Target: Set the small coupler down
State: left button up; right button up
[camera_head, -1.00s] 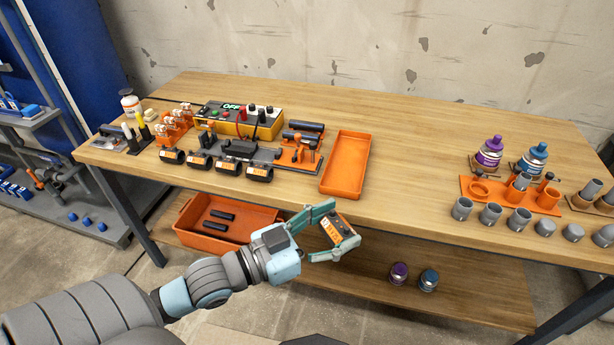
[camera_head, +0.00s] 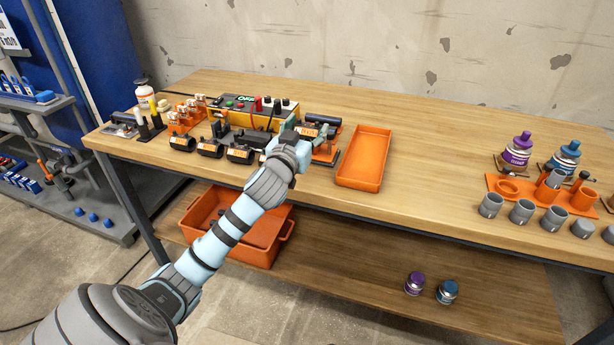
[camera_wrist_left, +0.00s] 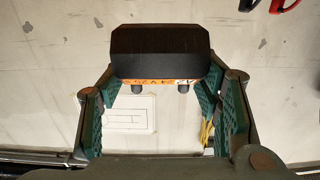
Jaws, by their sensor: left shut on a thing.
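My left gripper (camera_head: 308,137) is over the worktop, left of the orange tray. It is shut on the small coupler (camera_head: 309,130), a black body with an orange label. In the left wrist view the coupler (camera_wrist_left: 160,52) sits between the green fingers, with its label strip and two short studs facing the camera. Whether its underside touches anything is hidden. Several similar black couplers (camera_head: 210,149) with orange labels stand in a row left of my wrist. My wrist hides the right end of that row. My right gripper is out of view.
The empty orange tray (camera_head: 364,157) is just right of my gripper. A yellow control box (camera_head: 232,117) with cables stands behind. Grey fittings and an orange holder (camera_head: 527,194) are at the right. The worktop (camera_head: 430,150) between is clear. An orange bin (camera_head: 252,243) is on the lower shelf.

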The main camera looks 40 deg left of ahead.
pick_arm(q)
notch_tip(320, 180, down, 9)
jog(key=b, duration=0.3)
jog(key=shift+f, duration=0.15)
jog(key=shift+f+b, duration=0.45)
jog(key=shift+f, duration=0.2)
jog(key=shift+r, duration=0.1)
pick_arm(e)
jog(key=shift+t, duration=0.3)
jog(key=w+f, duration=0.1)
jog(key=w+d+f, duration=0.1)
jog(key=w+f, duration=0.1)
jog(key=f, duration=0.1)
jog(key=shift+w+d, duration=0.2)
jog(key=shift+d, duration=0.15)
pick_arm(q)
jog(key=o, duration=1.2)
jog(key=shift+c, duration=0.2)
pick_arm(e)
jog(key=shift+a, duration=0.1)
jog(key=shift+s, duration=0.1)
